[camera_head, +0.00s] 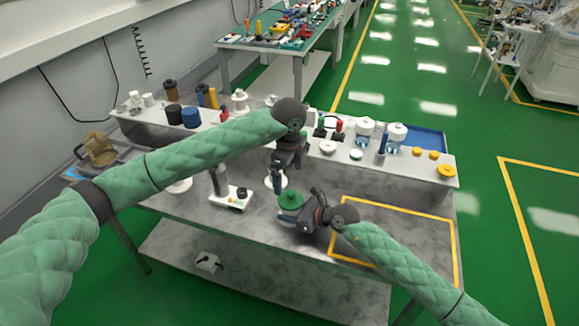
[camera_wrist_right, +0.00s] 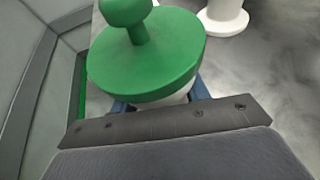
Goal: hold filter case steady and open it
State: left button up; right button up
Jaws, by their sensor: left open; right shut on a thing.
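The filter case has a round green lid with a knob (camera_head: 290,199) and stands near the front middle of the table. In the right wrist view the green lid (camera_wrist_right: 150,55) fills the upper middle, with a little of the white body (camera_wrist_right: 178,99) showing below it. My right gripper (camera_head: 288,215) is shut on the case from the right, its blue fingers around the body under the lid. My left gripper (camera_head: 276,183) is open and points down, just behind and above the lid, apart from it as far as I can tell.
A white stand (camera_wrist_right: 225,18) is close behind the case. A microscope-like device (camera_head: 230,197) stands to the left. A raised shelf (camera_head: 330,158) with bottles and caps runs along the back. The yellow-framed area (camera_head: 425,232) at right is mostly clear.

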aim_at(289, 192)
pick_arm(q)
notch_tip(289, 192, down, 8)
jog(key=shift+f, duration=0.2)
dwell(0.3)
jog(key=c, duration=1.2)
jog(key=shift+r, duration=0.45)
jog(key=shift+r, duration=0.7)
jog(key=shift+r, duration=0.15)
jog(key=shift+r, duration=1.9)
pick_arm(e)
jog(key=o, duration=1.4)
